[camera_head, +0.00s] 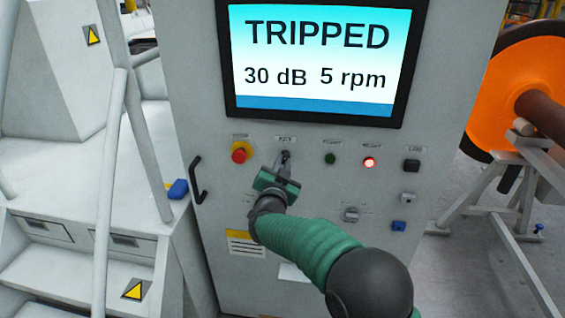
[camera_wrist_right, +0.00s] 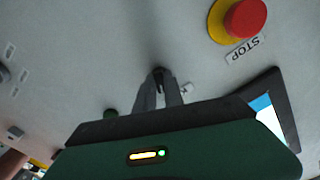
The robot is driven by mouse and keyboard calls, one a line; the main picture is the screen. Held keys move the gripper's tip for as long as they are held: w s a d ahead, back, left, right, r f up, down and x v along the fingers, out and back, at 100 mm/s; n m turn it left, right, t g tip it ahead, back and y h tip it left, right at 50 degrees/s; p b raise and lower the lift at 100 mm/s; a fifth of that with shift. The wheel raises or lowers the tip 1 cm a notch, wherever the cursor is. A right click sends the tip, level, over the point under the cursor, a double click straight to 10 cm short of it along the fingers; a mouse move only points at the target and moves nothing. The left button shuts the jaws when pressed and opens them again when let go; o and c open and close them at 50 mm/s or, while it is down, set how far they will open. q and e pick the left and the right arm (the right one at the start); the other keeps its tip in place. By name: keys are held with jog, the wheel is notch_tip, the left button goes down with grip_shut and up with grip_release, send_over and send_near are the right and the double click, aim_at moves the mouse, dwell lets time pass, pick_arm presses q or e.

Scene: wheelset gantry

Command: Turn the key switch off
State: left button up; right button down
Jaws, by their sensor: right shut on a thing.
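The key switch (camera_head: 286,155) sits on the grey control panel, under a small label, between the red stop button and the dark green button. My right gripper (camera_head: 285,160) reaches up to it from below. In the right wrist view, its two fingers (camera_wrist_right: 160,84) are shut on the key of the switch (camera_wrist_right: 158,73), close to the panel face. The fingers hide most of the key, so its exact turn angle cannot be told. My left gripper is not in view.
A red emergency stop button (camera_head: 240,152) is left of the switch; it also shows in the wrist view (camera_wrist_right: 245,18). A dark green button (camera_head: 330,158) and a lit red lamp (camera_head: 369,162) are to the right. The screen (camera_head: 317,60) above reads TRIPPED. A door handle (camera_head: 197,180) protrudes at left.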

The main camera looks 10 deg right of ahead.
jog(key=shift+r+n+p, duration=0.2)
jog(key=shift+n+p, duration=0.4)
jog(key=shift+p, duration=0.15)
jog(key=n+p, duration=0.6)
jog(key=shift+n+p, duration=1.05)
jog(key=shift+n, duration=0.15)
jog(key=shift+f+n+p, duration=0.15)
jog(key=shift+n+p, duration=0.45)
jog(key=shift+n, duration=0.3)
jog(key=c, duration=1.4)
grip_release()
jog(key=shift+c, duration=0.2)
jog(key=shift+a, duration=0.1)
jog(key=shift+f, duration=0.1)
